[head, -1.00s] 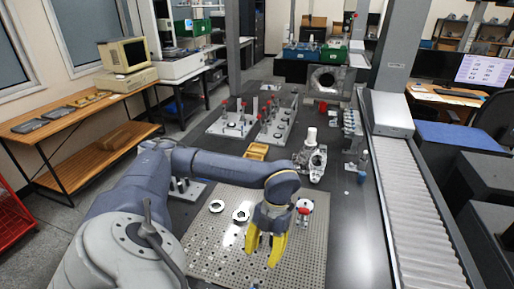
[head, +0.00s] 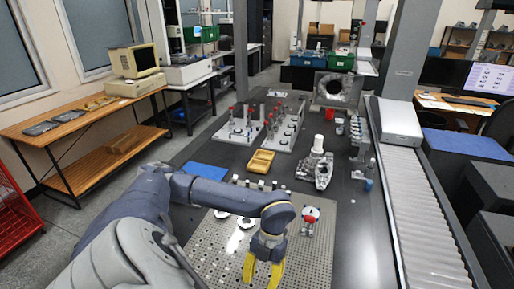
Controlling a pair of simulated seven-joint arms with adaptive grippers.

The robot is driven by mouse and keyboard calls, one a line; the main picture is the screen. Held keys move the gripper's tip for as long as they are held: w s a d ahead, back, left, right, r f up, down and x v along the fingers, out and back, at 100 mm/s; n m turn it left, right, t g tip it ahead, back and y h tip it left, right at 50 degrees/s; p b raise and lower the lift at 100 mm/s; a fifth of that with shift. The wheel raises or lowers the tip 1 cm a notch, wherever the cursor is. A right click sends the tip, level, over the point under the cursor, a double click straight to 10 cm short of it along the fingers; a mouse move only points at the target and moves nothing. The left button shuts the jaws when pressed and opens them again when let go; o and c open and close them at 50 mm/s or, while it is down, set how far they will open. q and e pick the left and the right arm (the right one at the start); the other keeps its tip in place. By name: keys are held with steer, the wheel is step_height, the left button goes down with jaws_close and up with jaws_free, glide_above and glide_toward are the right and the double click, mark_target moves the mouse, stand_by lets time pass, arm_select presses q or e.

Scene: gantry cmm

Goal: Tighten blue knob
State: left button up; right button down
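My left gripper (head: 263,272) has yellow fingers. It points down over the perforated metal plate (head: 208,251), with its fingers apart and nothing visible between them. A small fixture with a red, white and bluish top (head: 310,214) stands on the plate, up and to the right of the gripper and apart from it. I cannot tell for sure whether its bluish part is the blue knob. A small blue cap (head: 369,184) also shows farther back at the right, near the conveyor. My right gripper is not in view.
Round metal parts (head: 246,222) lie on the plate, partly behind my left arm. Behind it are a yellow tray (head: 261,161), a blue sheet (head: 206,171) and a metal casting (head: 316,171). A roller conveyor (head: 425,215) runs along the right.

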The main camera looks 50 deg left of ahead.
arm_select(q)
steer(key=shift+x, duration=3.35)
steer(key=shift+c, duration=0.3)
